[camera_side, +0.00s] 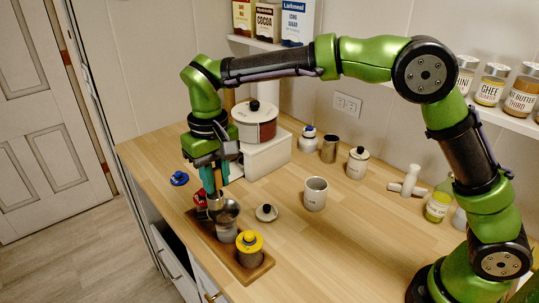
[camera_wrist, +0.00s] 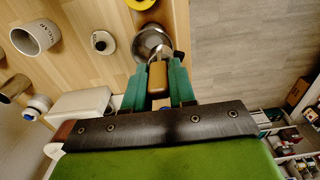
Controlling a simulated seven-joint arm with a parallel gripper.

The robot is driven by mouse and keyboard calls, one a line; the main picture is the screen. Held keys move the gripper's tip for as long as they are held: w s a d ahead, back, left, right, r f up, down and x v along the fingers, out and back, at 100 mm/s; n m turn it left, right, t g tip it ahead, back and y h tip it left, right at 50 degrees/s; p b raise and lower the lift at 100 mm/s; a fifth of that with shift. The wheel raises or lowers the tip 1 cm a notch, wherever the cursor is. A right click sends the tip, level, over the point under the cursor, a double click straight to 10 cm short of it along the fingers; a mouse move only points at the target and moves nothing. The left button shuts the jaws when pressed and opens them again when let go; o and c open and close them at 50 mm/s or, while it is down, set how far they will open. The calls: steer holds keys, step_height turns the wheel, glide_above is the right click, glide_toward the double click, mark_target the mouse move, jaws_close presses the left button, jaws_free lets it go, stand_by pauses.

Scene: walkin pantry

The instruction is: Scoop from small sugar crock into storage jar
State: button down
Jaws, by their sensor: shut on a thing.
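My gripper (camera_side: 213,188) is shut on the light brown handle (camera_wrist: 157,76) of a scoop, above the wooden tray. The scoop's metal head (camera_side: 214,203) is low beside a wide steel funnel (camera_side: 230,212). The funnel sits on a pale jar (camera_side: 227,231), likely the storage jar. In the wrist view the funnel (camera_wrist: 149,40) is just beyond my fingertips (camera_wrist: 157,82); the scoop's contents cannot be made out. An open white crock (camera_side: 315,196), likely the sugar crock, stands to the right, also in the wrist view (camera_wrist: 32,38). A loose lid (camera_side: 266,212) lies between them.
A yellow-lidded jar (camera_side: 249,251) stands on the wooden tray (camera_side: 262,269) near the counter's front edge. A red item (camera_side: 200,199) and a blue item (camera_side: 179,178) are close to my gripper. A white box (camera_side: 267,157) bears a large canister behind. The counter's right front is clear.

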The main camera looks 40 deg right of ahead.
steer(key=shift+r, duration=2.55)
